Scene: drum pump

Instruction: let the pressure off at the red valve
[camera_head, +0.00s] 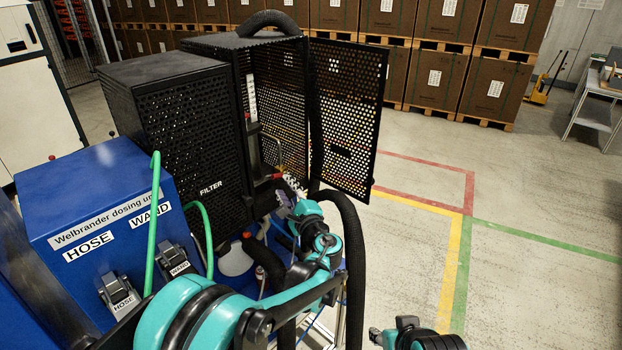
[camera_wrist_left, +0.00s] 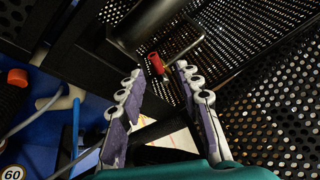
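The black cage marked FILTER has an open side bay, and its perforated door (camera_head: 345,110) is swung out to the right. A small red part (camera_wrist_left: 156,62), apparently the red valve's handle, shows in the left wrist view below a dark cylinder, beside a thin metal rod. My left gripper (camera_wrist_left: 160,70) is open, its two fingers on either side of the red part and apparently short of it. In the head view my left gripper (camera_head: 287,192) is at the bay's lower opening, partly hidden by its own wrist.
The blue dosing unit (camera_head: 85,205) with HOSE and WAND labels and green hoses (camera_head: 152,225) stands left. A thick black hose (camera_head: 355,260) hangs close to my left arm. An orange cap (camera_wrist_left: 17,77) is at left in the wrist view. The floor at right is clear.

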